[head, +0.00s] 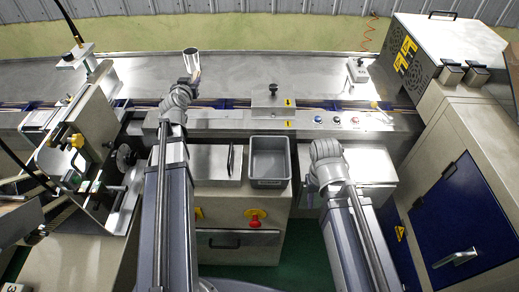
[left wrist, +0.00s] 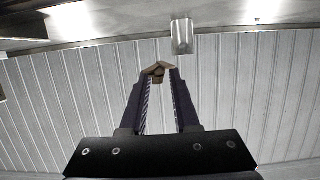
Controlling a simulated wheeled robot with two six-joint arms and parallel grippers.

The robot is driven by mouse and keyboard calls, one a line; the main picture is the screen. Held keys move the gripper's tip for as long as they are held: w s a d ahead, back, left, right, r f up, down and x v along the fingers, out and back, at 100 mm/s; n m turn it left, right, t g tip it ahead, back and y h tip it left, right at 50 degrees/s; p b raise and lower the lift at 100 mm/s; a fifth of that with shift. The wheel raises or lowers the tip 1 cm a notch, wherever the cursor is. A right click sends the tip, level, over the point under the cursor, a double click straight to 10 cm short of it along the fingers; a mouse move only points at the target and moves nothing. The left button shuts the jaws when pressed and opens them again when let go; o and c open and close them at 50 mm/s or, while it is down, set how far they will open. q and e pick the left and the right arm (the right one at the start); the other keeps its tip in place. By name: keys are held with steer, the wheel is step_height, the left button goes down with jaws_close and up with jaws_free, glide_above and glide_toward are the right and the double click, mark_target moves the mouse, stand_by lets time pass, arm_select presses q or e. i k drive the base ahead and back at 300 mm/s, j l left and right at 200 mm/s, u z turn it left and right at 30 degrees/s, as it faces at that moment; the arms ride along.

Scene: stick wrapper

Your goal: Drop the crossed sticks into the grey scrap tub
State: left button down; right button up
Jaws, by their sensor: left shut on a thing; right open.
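In the left wrist view my left gripper (left wrist: 157,78) is shut on brown sticks (left wrist: 157,69), with only short ends showing at the fingertips. How they cross is too small to tell. The grey scrap tub (head: 270,162) stands upright, right of my left forearm, and looks empty. My right wrist is just right of the tub, apart from it. My right fingers are hidden beneath or behind the wrist.
A steel plate with a black handle (head: 230,160) lies left of the tub. A control strip with buttons (head: 337,121) runs behind it. A red knob (head: 255,218) is on the cabinet front. Machines stand at left and right. The steel table (head: 270,75) is mostly clear.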

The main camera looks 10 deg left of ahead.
mark_target(264, 167)
steer(key=k+l+u, duration=0.15)
steer(key=l, duration=0.35)
steer(key=k+l+u, duration=0.35)
steer(key=k+l, duration=0.2)
steer(key=l, duration=0.3)
